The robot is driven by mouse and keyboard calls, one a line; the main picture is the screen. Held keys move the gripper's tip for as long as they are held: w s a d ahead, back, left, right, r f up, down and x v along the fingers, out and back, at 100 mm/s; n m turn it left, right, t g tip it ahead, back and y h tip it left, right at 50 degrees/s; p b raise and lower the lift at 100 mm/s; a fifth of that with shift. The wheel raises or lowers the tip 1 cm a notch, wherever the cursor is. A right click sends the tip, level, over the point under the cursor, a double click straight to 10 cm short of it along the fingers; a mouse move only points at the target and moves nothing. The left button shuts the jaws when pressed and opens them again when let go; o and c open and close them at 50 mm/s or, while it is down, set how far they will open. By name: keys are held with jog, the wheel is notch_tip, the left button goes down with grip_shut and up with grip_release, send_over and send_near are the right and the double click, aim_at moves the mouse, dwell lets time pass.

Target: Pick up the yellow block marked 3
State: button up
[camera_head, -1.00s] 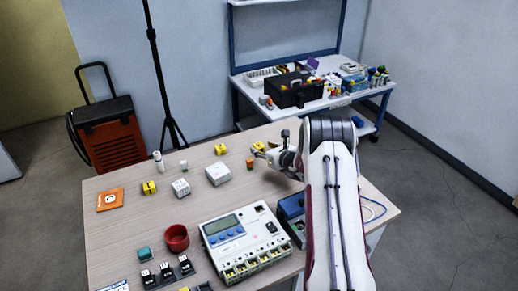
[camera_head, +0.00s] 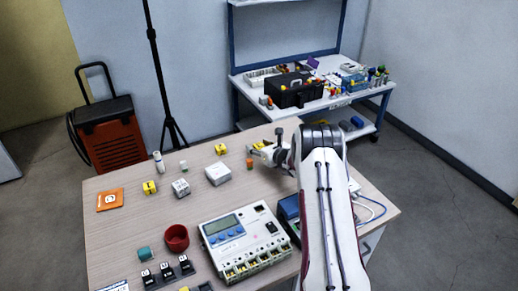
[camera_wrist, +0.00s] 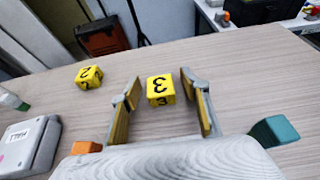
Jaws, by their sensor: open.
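The yellow block marked 3 (camera_wrist: 161,90) sits on the table in the wrist view, its black 3 showing on two faces. My gripper (camera_wrist: 160,86) is open, with one finger on each side of this block and a visible gap at both sides. I cannot tell how far its tips are from the block in depth. In the head view my gripper (camera_head: 262,149) is low over the far right part of the table, and a bit of yellow shows at its tips. A second yellow block marked 2 (camera_wrist: 89,77) stands to the left, outside the fingers.
An orange piece (camera_head: 250,163) stands close to my gripper. A teal piece (camera_wrist: 274,133) is right of the fingers in the wrist view. A white box (camera_head: 218,174), a third yellow block (camera_head: 150,187) and a meter (camera_head: 238,240) stand on the table (camera_head: 120,235).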

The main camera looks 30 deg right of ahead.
aim_at(259, 145)
jog(key=c, duration=1.1)
jog(key=shift+o, duration=0.2)
jog(key=shift+r, duration=5)
